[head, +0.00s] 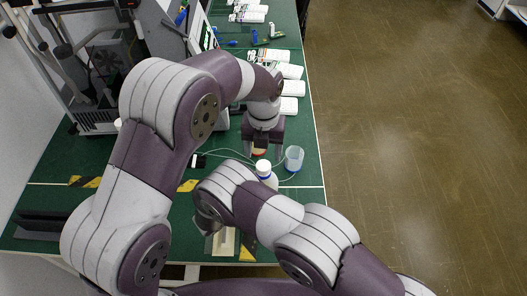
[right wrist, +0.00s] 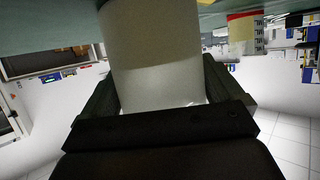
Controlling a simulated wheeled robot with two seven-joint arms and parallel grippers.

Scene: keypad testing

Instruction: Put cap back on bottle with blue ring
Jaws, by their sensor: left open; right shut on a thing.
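A white bottle (head: 269,181) with a blue ring under its round white top stands on the green table in the head view, partly behind my right arm. My right gripper is hidden in that view. In the right wrist view it (right wrist: 160,105) is shut on a white cylindrical body (right wrist: 155,50), apparently this bottle; its ring is out of frame. A second bottle (head: 259,153) with a red and yellow band is just behind, and it also shows in the right wrist view (right wrist: 243,35). My left gripper (head: 264,150) is open, pointing down above that area. I cannot make out a loose cap.
A clear cup (head: 294,158) with a bluish bottom stands right of the bottles. Thin tubes or cables lie around them. White packages (head: 289,87) line the table's right edge. A machine (head: 100,65) stands at the back left. The floor at right is clear.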

